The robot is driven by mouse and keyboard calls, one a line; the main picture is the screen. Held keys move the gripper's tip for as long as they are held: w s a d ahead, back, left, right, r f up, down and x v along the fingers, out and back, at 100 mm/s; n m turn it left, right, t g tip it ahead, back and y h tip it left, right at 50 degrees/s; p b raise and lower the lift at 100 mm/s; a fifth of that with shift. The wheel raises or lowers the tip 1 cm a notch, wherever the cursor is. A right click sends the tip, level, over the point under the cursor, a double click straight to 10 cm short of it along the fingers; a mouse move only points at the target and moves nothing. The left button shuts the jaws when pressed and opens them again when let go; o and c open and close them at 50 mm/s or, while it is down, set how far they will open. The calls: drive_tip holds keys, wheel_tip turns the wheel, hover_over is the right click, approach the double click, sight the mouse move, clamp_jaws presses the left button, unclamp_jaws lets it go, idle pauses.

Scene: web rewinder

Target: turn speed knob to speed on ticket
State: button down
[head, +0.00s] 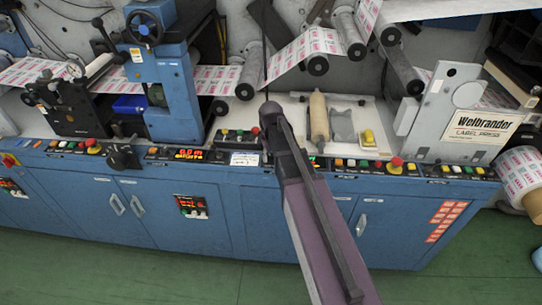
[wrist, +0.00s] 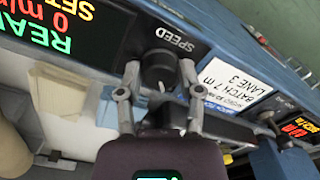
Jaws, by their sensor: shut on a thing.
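The black speed knob (wrist: 160,75) is in the middle of the wrist view, below the printed word SPEED, with a pale pointer line on its face. My gripper (wrist: 159,82) is shut on the knob, one finger at each side. The white ticket (wrist: 238,82) lies right of the knob in the wrist view and seems to read "BATCH 7 m" and "LANE 3"; smaller print is unclear. The speed display (wrist: 60,25) at upper left shows "REAL", a red 0 and "SET"; the set number is cut off. In the head view my arm hides the knob; the ticket (head: 244,159) shows beside it.
A small control box (head: 238,137) with coloured buttons stands on the bench behind the ticket. Red mushroom buttons (head: 396,162) stick up along the panel. A roller (head: 319,118) and a yellow object (head: 367,137) lie on the bench. The green floor in front is clear.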

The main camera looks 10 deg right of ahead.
drive_tip(key=m, duration=0.5)
drive_tip(key=shift+m, duration=0.3)
drive_tip(key=m, duration=0.5)
drive_tip(key=shift+s, duration=0.1)
drive_tip(key=shift+c, duration=1.2)
unclamp_jaws()
drive_tip(key=shift+n, duration=0.3)
